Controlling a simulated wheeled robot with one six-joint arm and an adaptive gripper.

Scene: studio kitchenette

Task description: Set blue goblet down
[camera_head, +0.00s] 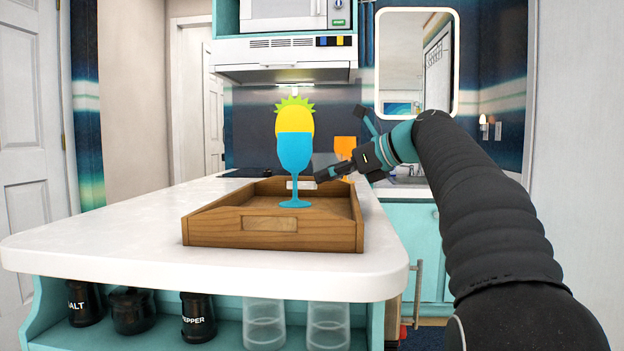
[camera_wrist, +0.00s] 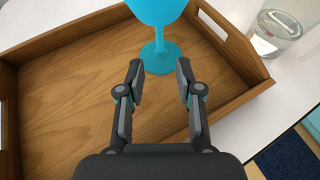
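The blue goblet (camera_head: 295,152) stands upright inside the wooden tray (camera_head: 275,232) on the white counter. In the wrist view its bowl is cut off by the top edge, and its stem and round foot (camera_wrist: 160,58) show on the floor of the tray (camera_wrist: 60,100). My gripper (camera_head: 322,174) is to the right of the goblet in the head view. In the wrist view my gripper (camera_wrist: 160,77) is open, with a clear gap between its fingers. The goblet's foot lies just beyond the fingertips, and nothing is held.
A yellow shape with a green spiky top (camera_head: 295,116) shows behind the goblet. An orange item (camera_head: 345,146) is partly hidden behind my gripper. A clear glass (camera_wrist: 277,28) stands outside the tray. The left of the counter (camera_head: 110,232) is bare.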

